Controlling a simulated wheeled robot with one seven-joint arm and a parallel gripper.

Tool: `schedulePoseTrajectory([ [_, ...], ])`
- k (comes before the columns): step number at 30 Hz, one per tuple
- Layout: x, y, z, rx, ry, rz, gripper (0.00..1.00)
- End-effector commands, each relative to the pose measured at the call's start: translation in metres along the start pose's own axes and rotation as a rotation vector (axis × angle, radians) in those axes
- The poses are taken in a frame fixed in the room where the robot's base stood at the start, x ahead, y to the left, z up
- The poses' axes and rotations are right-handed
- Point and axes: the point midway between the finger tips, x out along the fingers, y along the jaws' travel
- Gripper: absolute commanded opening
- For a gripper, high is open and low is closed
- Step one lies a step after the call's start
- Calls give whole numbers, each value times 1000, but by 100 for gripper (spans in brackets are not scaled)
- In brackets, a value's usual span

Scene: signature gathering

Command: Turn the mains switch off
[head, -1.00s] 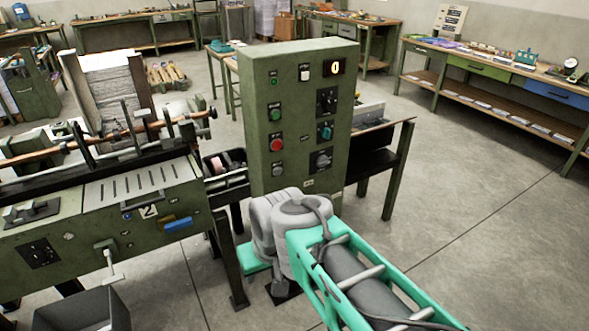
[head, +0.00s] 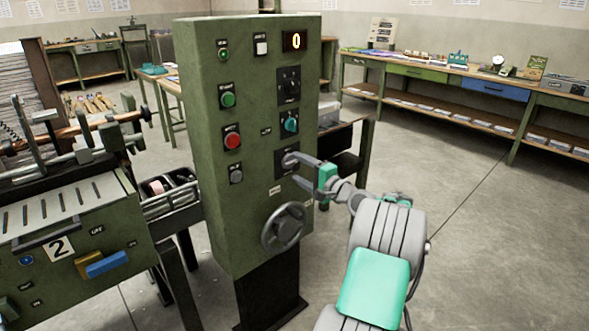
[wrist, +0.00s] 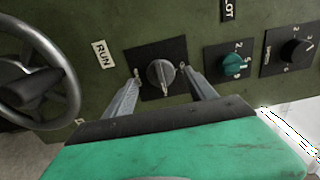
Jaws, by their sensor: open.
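The grey rotary switch (head: 289,160) sits on a black plate low on the right side of the green control cabinet's front; I take it as the mains switch, though I cannot read its lettering. In the wrist view the switch (wrist: 161,74) is a round grey knob with a raised bar across it. My gripper (head: 294,168) is open at the panel, its tips close to the knob. In the wrist view the fingers of my gripper (wrist: 160,79) stand on either side of the knob, with gaps visible. I cannot tell whether the tips reach the plate.
A grey handwheel (head: 284,227) projects just below the switch, at the left in the wrist view. A teal knob (head: 291,124) and a black knob (head: 289,86) are above the switch. A red button (head: 232,140) is to the left. Open floor (head: 450,240) lies right.

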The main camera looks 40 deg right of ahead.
Motion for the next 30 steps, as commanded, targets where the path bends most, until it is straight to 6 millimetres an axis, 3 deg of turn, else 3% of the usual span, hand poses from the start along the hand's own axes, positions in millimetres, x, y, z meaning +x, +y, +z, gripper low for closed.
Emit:
schedulePoseTrajectory([
  [4,21,0,1,-3,-2,0,65],
  [13,25,0,-2,-2,3,1,65],
  [30,24,0,-2,-3,4,2,18],
])
